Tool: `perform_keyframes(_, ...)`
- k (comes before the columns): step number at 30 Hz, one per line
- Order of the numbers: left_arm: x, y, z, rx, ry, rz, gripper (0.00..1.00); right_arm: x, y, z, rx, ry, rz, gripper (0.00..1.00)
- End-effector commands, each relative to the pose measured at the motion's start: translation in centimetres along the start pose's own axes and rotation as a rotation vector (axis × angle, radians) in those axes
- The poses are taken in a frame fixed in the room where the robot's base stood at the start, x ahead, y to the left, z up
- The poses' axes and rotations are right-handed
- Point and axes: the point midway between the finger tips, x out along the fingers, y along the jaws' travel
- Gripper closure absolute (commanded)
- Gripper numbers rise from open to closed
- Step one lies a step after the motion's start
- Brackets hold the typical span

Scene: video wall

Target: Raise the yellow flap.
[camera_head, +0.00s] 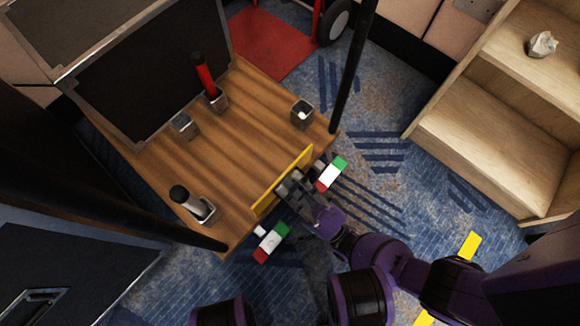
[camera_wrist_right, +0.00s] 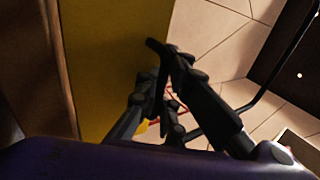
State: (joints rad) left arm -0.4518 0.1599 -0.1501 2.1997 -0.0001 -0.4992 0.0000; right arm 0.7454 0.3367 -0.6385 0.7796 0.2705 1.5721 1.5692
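The yellow flap (camera_head: 283,181) is a narrow upright strip along the front edge of the wooden table in the head view. In the right wrist view its yellow face (camera_wrist_right: 100,65) fills the left middle. My right gripper (camera_head: 287,187) is at the outer side of the flap, near its middle, touching or very close to it. In the right wrist view my right gripper's dark fingers (camera_wrist_right: 163,68) come together beside the flap's edge and overlap it in the picture. I see nothing held between them. My left gripper is out of view.
Green-white-red blocks (camera_head: 331,174) flank the flap. Dark poles stand at the table corners. Wooden shelves (camera_head: 480,140) are at right, with blue carpet between.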

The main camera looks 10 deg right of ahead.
Motion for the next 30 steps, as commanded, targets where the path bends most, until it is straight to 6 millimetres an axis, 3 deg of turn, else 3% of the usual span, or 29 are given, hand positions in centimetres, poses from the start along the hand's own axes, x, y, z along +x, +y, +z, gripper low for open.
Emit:
perform_keyframes(8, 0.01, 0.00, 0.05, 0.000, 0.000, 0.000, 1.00, -1.27, -0.01, 0.00, 0.002, 0.001, -0.020, 1.00)
perform_keyframes(20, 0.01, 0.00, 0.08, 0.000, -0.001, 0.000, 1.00, -1.38, -0.05, -0.03, 0.000, -0.001, -0.022, 1.00)
perform_keyframes(21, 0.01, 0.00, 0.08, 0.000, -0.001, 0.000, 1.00, -1.39, -0.05, -0.04, 0.000, -0.001, -0.022, 0.91)
perform_keyframes(23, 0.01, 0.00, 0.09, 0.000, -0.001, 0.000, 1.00, -1.36, -0.05, -0.04, 0.000, -0.001, -0.022, 0.85)
perform_keyframes(30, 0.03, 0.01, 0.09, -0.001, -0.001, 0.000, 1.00, -0.98, -0.03, 0.00, 0.000, -0.001, -0.028, 0.85)
